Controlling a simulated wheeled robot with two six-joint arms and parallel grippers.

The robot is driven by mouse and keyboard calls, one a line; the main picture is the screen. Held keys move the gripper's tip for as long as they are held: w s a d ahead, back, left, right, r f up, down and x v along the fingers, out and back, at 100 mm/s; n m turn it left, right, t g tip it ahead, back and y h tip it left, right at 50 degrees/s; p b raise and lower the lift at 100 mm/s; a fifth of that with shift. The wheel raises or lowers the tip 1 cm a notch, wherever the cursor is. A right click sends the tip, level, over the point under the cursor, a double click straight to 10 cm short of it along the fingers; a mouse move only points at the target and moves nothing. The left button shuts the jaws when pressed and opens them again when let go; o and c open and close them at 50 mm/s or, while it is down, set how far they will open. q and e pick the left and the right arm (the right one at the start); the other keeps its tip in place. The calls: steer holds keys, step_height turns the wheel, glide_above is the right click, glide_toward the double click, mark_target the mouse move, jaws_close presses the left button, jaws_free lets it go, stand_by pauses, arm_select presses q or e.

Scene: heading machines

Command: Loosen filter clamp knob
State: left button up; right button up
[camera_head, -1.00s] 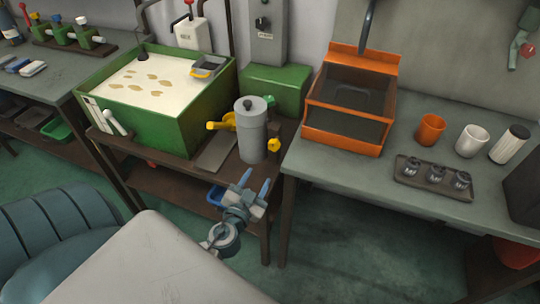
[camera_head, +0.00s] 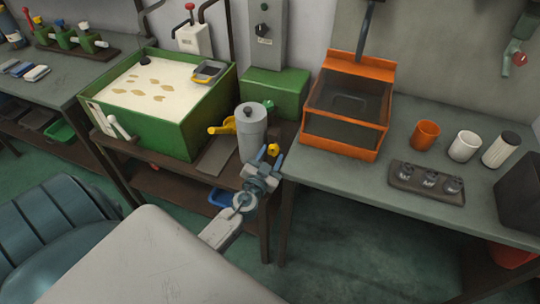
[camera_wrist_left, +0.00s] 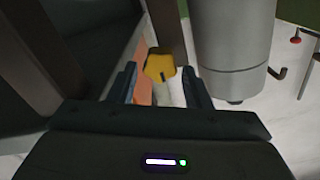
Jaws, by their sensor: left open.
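The grey filter canister (camera_head: 252,133) stands upright at the right end of the brown bench, with a dark knob on its lid. A yellow handle (camera_head: 223,127) sticks out at its left side. A yellow clamp knob (camera_head: 273,150) sits at its right side, partly hidden by my gripper in the head view. My left gripper (camera_head: 269,156) is open, its fingertips close to the yellow knob. In the left wrist view the yellow knob (camera_wrist_left: 160,68) lies ahead, between and beyond the open fingers; contact is not visible. The canister (camera_wrist_left: 235,45) is to its right. My right gripper is not in view.
A green tank (camera_head: 165,115) of pale liquid stands left of the canister. The grey table (camera_head: 340,175) with an orange-framed box (camera_head: 340,148), cups and a small tray is close on the right. A blue tray (camera_head: 221,198) lies on the bench's lower shelf.

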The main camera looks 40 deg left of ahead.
arm_select(q)
steer(key=shift+c, duration=0.2)
steer(key=c, duration=0.7)
steer(key=shift+o, duration=0.2)
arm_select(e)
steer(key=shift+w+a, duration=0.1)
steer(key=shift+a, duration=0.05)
